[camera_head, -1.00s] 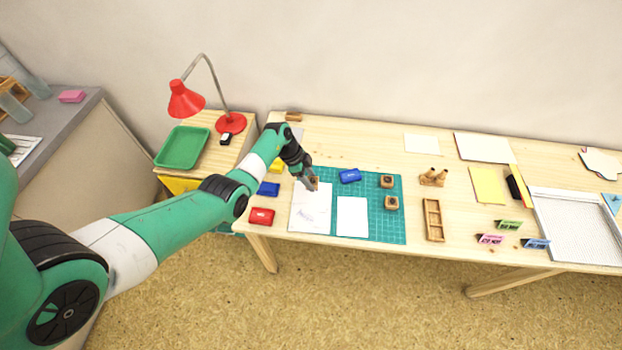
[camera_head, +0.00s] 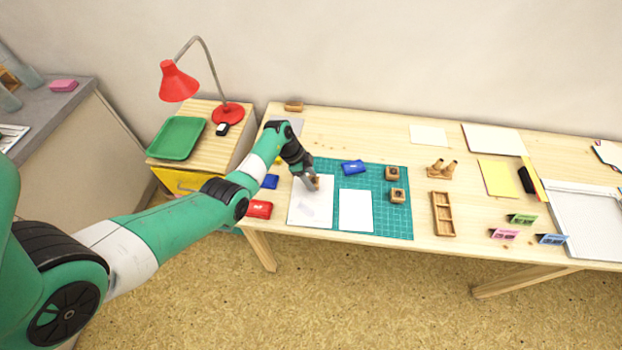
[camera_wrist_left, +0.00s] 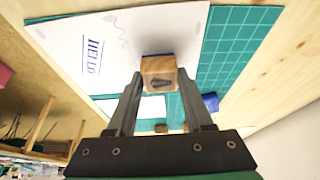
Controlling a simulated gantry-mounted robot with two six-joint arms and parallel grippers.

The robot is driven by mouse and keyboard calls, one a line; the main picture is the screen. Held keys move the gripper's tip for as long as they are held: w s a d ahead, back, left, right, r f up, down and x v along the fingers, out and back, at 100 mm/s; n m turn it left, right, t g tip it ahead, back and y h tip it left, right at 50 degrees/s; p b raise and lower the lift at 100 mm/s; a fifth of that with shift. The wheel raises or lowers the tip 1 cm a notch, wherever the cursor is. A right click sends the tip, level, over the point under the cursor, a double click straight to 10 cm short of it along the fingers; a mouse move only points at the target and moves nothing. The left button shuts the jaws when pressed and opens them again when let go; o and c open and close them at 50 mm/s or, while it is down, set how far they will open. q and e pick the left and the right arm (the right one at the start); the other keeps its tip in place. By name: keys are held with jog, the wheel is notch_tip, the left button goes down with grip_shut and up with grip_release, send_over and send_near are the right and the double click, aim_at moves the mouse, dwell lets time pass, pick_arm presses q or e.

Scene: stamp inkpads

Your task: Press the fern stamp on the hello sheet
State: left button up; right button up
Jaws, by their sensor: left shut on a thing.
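My left gripper (camera_head: 312,186) is shut on a small wooden block stamp (camera_head: 317,182) over the upper part of the left white sheet (camera_head: 312,213). In the left wrist view the stamp (camera_wrist_left: 159,76) sits between the two fingertips (camera_wrist_left: 158,88); a dark leaf-like mark shows on its near face and a blue edge on its far side. That view shows HELLO in blue on the sheet (camera_wrist_left: 70,40), with a faint grey squiggle. I cannot tell whether the stamp touches the paper. My right gripper is not in view.
A blank white sheet (camera_head: 356,212) lies to the right on the green cutting mat (camera_head: 392,226). Two wooden stamps (camera_head: 392,174) (camera_head: 398,196) and a blue inkpad (camera_head: 353,167) are on the mat. A red inkpad (camera_head: 260,209) and another blue one (camera_head: 270,182) lie left of the hello sheet.

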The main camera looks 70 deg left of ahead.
pick_arm(q)
jog(key=shift+f+b, duration=0.35)
jog(key=shift+f, duration=0.25)
dwell(1.1)
jog(key=shift+r, duration=0.1)
jog(key=shift+r+p, duration=0.55)
jog(key=shift+p, duration=0.4)
notch_tip(320, 180, up, 6)
jog(key=p, duration=0.6)
jog(key=shift+f, duration=0.25)
